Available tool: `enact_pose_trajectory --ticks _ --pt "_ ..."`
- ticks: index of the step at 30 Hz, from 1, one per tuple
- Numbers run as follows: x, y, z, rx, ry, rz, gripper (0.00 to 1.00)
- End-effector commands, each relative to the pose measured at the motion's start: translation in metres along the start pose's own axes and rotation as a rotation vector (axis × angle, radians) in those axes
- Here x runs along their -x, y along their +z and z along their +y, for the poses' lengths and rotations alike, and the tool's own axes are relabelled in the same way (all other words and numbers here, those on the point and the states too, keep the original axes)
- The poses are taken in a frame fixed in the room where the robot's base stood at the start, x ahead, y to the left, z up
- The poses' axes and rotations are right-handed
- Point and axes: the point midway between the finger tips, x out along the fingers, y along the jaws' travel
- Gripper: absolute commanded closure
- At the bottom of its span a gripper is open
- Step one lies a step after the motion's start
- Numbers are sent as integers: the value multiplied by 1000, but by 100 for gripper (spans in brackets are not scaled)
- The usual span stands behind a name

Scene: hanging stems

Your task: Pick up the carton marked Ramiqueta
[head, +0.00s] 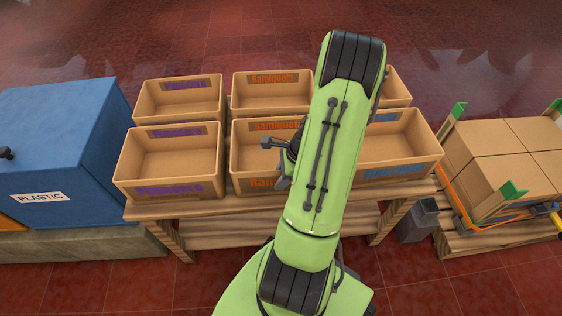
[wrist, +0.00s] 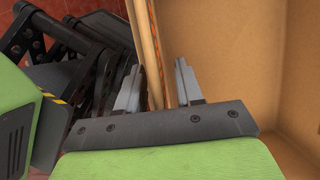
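A tan open-topped carton with orange lettering that looks like Ramiqueta (head: 262,184) stands in the middle of the front row on the wooden table. A second orange-lettered carton (head: 270,77) stands behind it. My arm hides the right part of the front one. In the head view, my gripper (head: 283,160) is mostly hidden by the arm, at the front carton. In the wrist view, my gripper (wrist: 160,80) has its fingers apart. A carton wall with a thin orange mark (wrist: 150,50) shows between them, the carton inside to the right. I cannot tell whether they touch it.
Purple-lettered cartons (head: 170,160) stand left and blue-lettered ones (head: 400,150) right, close by. A blue bin marked PLASTIC (head: 60,140) is at far left. Boxes on a pallet (head: 510,160) are at right. A small grey bin (head: 418,222) stands by the table.

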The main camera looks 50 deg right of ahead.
Motion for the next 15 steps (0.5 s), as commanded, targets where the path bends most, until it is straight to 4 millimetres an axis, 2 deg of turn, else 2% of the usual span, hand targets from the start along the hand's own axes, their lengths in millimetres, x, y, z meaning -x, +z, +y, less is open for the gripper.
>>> enact_pose_trajectory --ticks 2,9,15 --pt "2 0 0 0 -1 0 64" --pt "2 0 0 0 0 0 100" --pt "2 0 0 0 -1 0 100"
